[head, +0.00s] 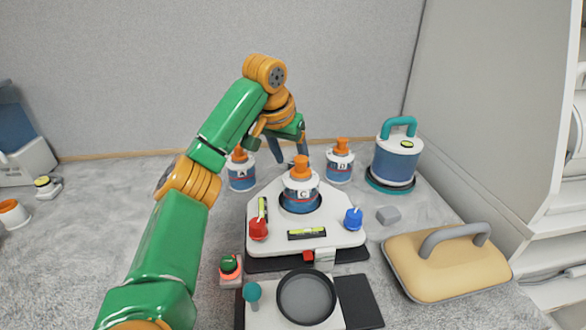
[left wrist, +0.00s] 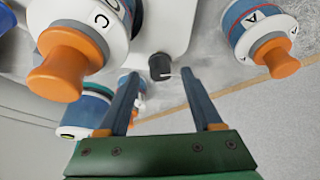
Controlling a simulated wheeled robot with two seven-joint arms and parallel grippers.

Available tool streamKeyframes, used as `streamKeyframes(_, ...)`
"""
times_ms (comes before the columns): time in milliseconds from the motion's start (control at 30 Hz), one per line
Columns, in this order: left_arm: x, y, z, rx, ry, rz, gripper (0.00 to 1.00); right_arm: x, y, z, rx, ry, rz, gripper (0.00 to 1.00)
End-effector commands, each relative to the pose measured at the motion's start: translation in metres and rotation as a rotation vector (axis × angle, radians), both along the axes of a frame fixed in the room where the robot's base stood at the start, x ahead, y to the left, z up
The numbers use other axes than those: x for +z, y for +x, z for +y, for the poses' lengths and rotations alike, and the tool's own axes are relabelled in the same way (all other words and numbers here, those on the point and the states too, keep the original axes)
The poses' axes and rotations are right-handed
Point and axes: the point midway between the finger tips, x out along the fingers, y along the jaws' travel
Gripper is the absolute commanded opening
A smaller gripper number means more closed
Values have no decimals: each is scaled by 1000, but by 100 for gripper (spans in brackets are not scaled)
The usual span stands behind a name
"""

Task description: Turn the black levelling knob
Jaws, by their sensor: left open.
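The black levelling knob (left wrist: 160,67) shows in the left wrist view at the edge of the white plate, with a small pale pointer mark. In the head view it is hidden behind bottle C (head: 300,190) and my arm. My left gripper (head: 289,158) points down behind bottle C. In the left wrist view its fingers (left wrist: 159,75) are open, apart on either side of the knob's line, with the knob seen between the tips. I cannot tell whether the tips reach down beside it. The white plate (head: 330,235) also carries a red knob (head: 258,229) and a blue knob (head: 353,219).
Bottle A (head: 241,172) and bottle D (head: 340,163) stand left and right behind the plate. A blue canister (head: 396,160) and a tan handled lid (head: 440,268) are on the right. A red-and-green button (head: 230,267) and a dark dish (head: 306,297) are in front.

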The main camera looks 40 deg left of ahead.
Motion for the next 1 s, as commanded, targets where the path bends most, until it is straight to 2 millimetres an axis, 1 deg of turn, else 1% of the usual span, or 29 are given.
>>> streamKeyframes(33,-7,2,1,1,1,4,66,0,0,-1,0,-1,1,50)
streamKeyframes(133,-16,6,2,-1,0,1,66,-1,-1,-2,1,-2,2,50)
streamKeyframes(367,-18,7,2,-1,0,0,66,-1,-1,-2,1,-4,2,50)
streamKeyframes(400,-18,7,2,-1,0,0,61,-1,-1,-2,1,-4,2,50)
streamKeyframes(467,-18,7,2,-1,0,0,45,-1,-1,-2,1,-4,2,50)
streamKeyframes(500,-18,7,2,-1,0,0,34,-1,-1,-3,2,-5,2,50)
streamKeyframes(567,-18,7,2,-2,1,0,18,-1,-1,-3,2,-5,2,50)
streamKeyframes(600,-18,7,2,-2,1,0,7,-1,-1,-3,2,-5,2,50)
streamKeyframes(633,-18,7,2,-2,1,0,0,-1,-1,-3,2,-5,2,50)
streamKeyframes(867,-17,7,2,-9,1,0,0,1,-1,-3,2,-5,2,50)
streamKeyframes(1000,-15,7,2,-47,0,0,0,9,-1,-3,2,-5,2,50)
